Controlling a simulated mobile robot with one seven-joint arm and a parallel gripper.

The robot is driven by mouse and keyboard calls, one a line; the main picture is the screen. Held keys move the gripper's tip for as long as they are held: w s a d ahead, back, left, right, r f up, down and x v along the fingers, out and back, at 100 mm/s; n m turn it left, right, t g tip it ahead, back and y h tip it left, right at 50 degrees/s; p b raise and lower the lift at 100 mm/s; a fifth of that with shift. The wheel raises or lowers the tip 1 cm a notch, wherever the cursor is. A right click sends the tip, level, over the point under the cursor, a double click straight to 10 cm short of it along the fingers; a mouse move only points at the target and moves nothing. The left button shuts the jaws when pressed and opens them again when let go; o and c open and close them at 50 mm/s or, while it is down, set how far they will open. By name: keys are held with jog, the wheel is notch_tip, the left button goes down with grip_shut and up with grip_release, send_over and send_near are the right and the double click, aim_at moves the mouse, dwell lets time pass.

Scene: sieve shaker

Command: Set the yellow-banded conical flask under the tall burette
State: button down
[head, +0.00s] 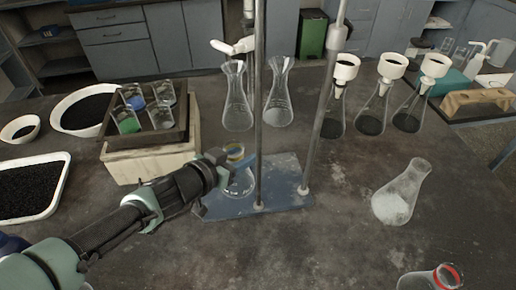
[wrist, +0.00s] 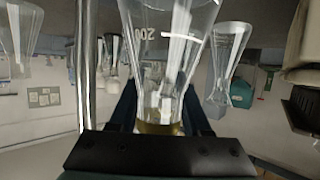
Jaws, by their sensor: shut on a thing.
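The yellow-banded conical flask (head: 240,184) is clear glass, upright, over or on the left part of the blue-grey stand base (head: 285,180). I cannot tell whether it touches the base. My gripper (head: 232,160) is shut on its neck, at the yellow band. In the wrist view the flask (wrist: 170,50) fills the middle, upside down, between the dark fingers (wrist: 158,118). Two upright rods (head: 259,120) rise from the base just right of the flask. A glass tube with a white stopcock (head: 232,47) shows near the left rod's top; which burette is tall is unclear, as the tops are cut off.
Two clear flasks (head: 236,105) stand behind the base. Several filter flasks with white funnels (head: 375,105) are at the back right. A flask with white powder (head: 400,195) and a red-banded flask (head: 430,279) are at the right. A box of beakers (head: 150,165) stands left.

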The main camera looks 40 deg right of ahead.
jog(key=shift+f+x, duration=0.2)
jog(key=shift+x, duration=1.65)
jog(key=shift+f+x, duration=0.15)
jog(key=shift+x, duration=1.65)
jog(key=shift+a+f+b, duration=0.1)
jog(key=shift+a+b, duration=0.05)
jog(key=shift+b, duration=0.15)
jog(key=shift+c, duration=1.8)
grip_release()
jog(key=shift+f, duration=0.1)
jog(key=shift+r, duration=0.3)
jog(key=p+v, duration=0.1)
jog(key=v, duration=1.1)
jog(key=shift+s+f, duration=0.1)
